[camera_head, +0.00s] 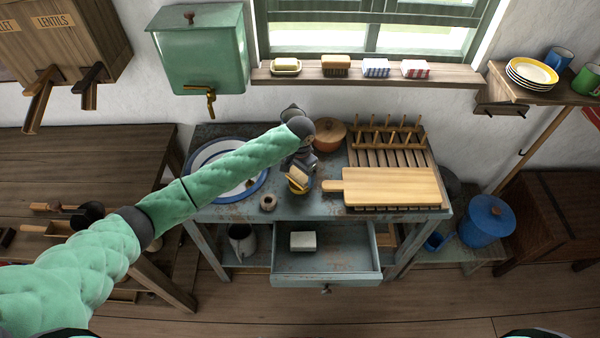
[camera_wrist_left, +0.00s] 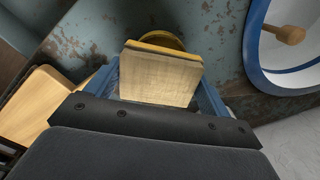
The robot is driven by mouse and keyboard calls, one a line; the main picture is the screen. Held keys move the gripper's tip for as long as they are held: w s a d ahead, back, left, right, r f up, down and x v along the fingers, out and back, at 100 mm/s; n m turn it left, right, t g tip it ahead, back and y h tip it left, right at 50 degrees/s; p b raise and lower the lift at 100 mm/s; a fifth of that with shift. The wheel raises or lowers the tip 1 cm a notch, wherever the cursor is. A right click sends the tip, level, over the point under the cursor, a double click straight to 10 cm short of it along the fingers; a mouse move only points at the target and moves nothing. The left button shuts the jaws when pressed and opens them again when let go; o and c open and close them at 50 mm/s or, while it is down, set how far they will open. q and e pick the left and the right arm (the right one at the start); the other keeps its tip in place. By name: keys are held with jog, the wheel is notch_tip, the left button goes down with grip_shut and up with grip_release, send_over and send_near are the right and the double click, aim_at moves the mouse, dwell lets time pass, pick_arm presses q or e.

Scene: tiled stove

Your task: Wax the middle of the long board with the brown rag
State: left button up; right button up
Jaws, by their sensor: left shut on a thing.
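The long board (camera_head: 395,187), pale wood with a handle at its left end, lies on the right of the blue-grey worktable, partly over a slatted rack. My left gripper (camera_head: 297,176) is left of its handle and shut on a tan, flat, cloth-like block, which looks like the brown rag (camera_head: 299,174). The rag (camera_wrist_left: 160,75) fills the space between the blue fingers (camera_wrist_left: 160,88) in the left wrist view. A round yellow tin (camera_wrist_left: 165,40) shows just beyond the rag. I cannot tell whether they touch. My right gripper is not in view.
A wooden peg rack (camera_head: 390,135) stands behind the board, beside an orange-brown lidded pot (camera_head: 329,134). A large blue-rimmed dish (camera_head: 228,190) lies left under my arm. The table's drawer (camera_head: 325,279) is open. Folded cloths (camera_head: 376,67) line the windowsill.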

aim_at(300, 172)
pick_arm(q)
jog(key=shift+r+p, duration=0.6)
jog(key=shift+r, duration=0.4)
jog(key=shift+r+p, duration=0.55)
jog(key=shift+p, duration=0.2)
jog(key=shift+r+p, duration=0.3)
jog(key=shift+r, duration=0.15)
jog(key=shift+r+p, duration=0.35)
jog(key=shift+r, duration=0.3)
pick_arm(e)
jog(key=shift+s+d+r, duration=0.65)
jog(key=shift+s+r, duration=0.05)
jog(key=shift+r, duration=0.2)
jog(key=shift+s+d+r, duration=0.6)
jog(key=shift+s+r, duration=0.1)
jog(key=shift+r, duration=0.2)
